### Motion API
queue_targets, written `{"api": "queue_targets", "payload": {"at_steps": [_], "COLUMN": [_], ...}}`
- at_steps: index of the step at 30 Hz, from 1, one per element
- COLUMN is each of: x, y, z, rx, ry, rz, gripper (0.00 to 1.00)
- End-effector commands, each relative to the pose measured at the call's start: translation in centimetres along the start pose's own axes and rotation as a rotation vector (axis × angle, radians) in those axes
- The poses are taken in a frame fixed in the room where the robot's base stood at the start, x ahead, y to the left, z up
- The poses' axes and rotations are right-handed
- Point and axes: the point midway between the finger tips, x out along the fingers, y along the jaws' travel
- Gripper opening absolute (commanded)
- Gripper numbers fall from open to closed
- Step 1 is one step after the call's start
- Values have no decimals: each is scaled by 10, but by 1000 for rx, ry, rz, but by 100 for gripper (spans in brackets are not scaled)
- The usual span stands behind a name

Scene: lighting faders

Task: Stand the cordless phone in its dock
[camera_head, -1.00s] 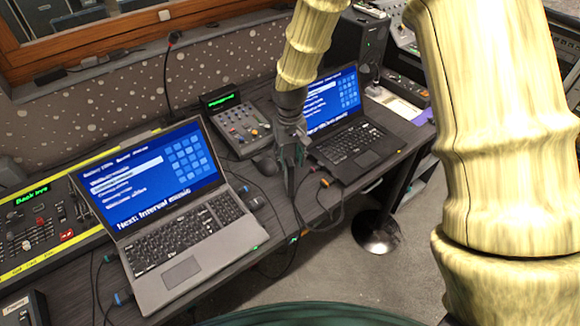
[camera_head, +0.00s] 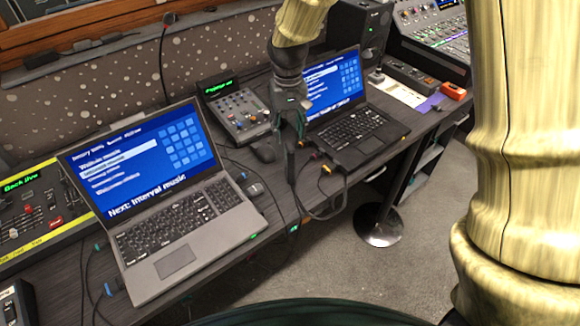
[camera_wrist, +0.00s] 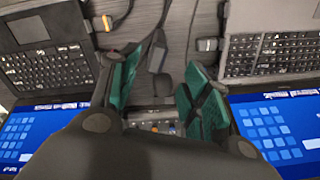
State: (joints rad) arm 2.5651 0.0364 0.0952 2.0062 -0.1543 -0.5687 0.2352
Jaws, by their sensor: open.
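I cannot make out the cordless phone or its dock with certainty in either view. My gripper (camera_head: 289,155) hangs above the desk between the two laptops, fingers pointing down. In the wrist view my gripper (camera_wrist: 160,82) is open, with its green pads apart and nothing held between them. A small dark object with a cable (camera_wrist: 158,54) shows beyond the gap between the fingers; it is too unclear to name. My arm hides part of the desk's right side in the head view.
A grey laptop (camera_head: 190,215) stands left of my gripper and a black laptop (camera_head: 352,128) right. A small mixer (camera_head: 237,112) is behind. Cables cross the desk (camera_head: 262,228). An orange item (camera_head: 453,91) lies far right. A round metal foot (camera_head: 378,226) stands on the floor.

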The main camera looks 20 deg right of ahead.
Motion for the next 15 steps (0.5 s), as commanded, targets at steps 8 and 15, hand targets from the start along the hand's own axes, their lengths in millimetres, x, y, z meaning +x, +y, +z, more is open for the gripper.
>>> {"api": "queue_targets", "payload": {"at_steps": [8,15], "x": [24,50], "y": [-1,-1], "z": [1,0], "rx": [0,0], "ry": [-3,-1], "rz": [0,-1], "gripper": [47,47]}}
